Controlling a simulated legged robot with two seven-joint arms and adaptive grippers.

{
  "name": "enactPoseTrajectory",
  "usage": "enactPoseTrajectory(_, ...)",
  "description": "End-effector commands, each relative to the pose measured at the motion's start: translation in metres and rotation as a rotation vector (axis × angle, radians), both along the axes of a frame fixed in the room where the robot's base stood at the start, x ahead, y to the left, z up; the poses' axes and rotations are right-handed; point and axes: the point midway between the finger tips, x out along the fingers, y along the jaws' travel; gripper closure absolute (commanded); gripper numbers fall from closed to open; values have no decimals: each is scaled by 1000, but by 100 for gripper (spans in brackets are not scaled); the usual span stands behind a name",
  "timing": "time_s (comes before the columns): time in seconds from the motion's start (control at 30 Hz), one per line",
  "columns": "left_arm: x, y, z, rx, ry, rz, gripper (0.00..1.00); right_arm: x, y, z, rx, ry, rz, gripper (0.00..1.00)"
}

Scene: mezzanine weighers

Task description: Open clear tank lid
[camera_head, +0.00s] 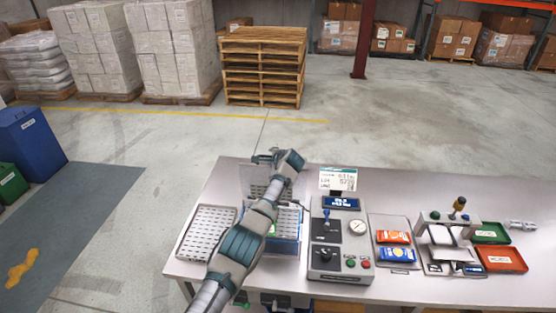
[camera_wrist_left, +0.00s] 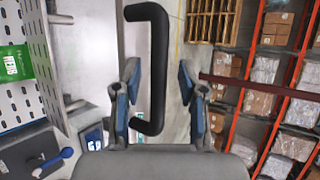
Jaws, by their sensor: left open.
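The clear tank (camera_head: 288,246) stands on the table, bluish at its front and partly hidden behind my left arm. A clear panel, seemingly its lid (camera_head: 247,178), stands raised at the tank's back left. My left gripper (camera_head: 262,156) is at the top of this panel. In the left wrist view, a black bar handle (camera_wrist_left: 157,60) lies between the open fingers of my left gripper (camera_wrist_left: 157,85). A gap shows on both sides of the handle, and I cannot tell whether either finger touches it. My right gripper is out of view.
A perforated tray (camera_head: 205,233) lies left of the tank. A grey control box (camera_head: 325,262) with a display stands right of it. Orange and blue packets (camera_head: 395,255), a green tray (camera_head: 490,233) and a red tray (camera_head: 502,259) lie farther right on the table (camera_head: 450,290).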

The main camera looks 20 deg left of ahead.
Motion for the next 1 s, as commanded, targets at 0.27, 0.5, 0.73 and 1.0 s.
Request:
enactPoseTrajectory(0.27, -17, -11, 10, -3, -2, 0, 59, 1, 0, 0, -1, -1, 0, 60)
enactPoseTrajectory(0.5, -43, -34, 31, -2, -3, -2, 59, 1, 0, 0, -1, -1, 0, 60)
enactPoseTrajectory(0.73, -68, -55, 51, -2, -1, -1, 59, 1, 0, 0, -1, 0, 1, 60)
enactPoseTrajectory(1.0, -76, -62, 57, -2, 1, 0, 59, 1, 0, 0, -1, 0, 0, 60)
